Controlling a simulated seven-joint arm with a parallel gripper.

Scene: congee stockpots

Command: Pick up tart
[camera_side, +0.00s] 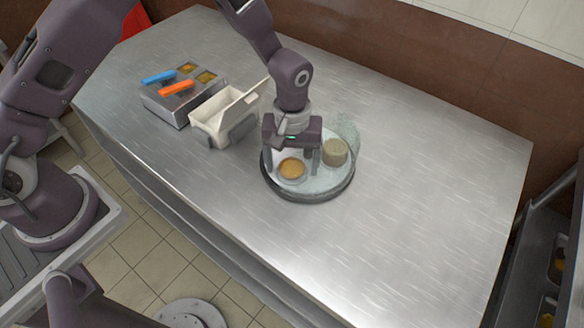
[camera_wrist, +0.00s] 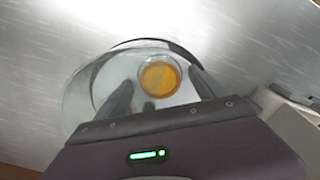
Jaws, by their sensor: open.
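The tart (camera_side: 291,168) is a small round pastry with an orange-yellow top and a pale rim. It sits on a round glass-like dish with a dark base (camera_side: 308,196), towards the front left of the dish. My gripper (camera_side: 293,165) is above the dish, pointing down, with its fingers apart. In the wrist view the tart (camera_wrist: 159,77) shows between and just beyond the two fingers (camera_wrist: 160,95). Nothing is held. I cannot tell whether the fingertips are level with the tart.
A greenish-beige round item (camera_side: 335,152) stands on the same dish, right of the tart. A clear curved cover (camera_side: 347,130) rises behind it. A white bin (camera_side: 212,122) and a metal box with blue and orange handles (camera_side: 180,100) stand left. The counter's right side is clear.

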